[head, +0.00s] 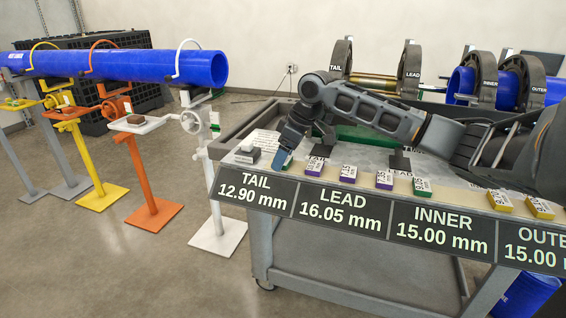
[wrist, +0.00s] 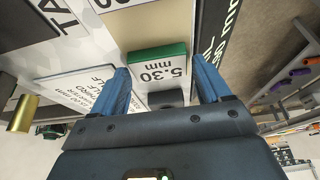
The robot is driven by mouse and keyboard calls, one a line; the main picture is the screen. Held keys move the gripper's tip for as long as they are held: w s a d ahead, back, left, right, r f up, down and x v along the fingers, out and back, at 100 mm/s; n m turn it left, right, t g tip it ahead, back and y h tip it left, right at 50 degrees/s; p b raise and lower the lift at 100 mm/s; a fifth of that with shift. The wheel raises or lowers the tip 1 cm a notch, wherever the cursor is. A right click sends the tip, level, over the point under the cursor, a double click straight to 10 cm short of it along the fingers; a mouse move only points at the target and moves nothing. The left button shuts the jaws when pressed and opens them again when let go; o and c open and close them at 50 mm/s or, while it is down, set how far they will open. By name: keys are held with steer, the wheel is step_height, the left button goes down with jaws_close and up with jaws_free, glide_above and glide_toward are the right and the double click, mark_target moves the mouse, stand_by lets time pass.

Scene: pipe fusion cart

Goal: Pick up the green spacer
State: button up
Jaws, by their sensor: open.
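A green spacer (wrist: 158,52) with a white label reading 5.30 mm lies on the cart top in the wrist view. My gripper (wrist: 160,66) is open, with a blue finger to each side of the spacer's labelled end. I cannot tell whether the fingers touch it. In the head view my gripper (head: 281,157) points down at the cart's left front corner, and a bit of the green spacer (head: 288,161) shows beside its fingertips. Another green spacer (head: 422,187) lies farther right along the front edge.
Purple spacers (head: 315,166) and yellow spacers (head: 500,201) line the cart's front edge above dark label plates (head: 343,212). A grey block (head: 247,154) sits left of my gripper. A raised rim (head: 240,125) bounds the cart top. A blue pipe (head: 130,66) rests on stands at left.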

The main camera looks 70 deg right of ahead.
steer(key=c, duration=0.8)
steer(key=shift+r, duration=0.1)
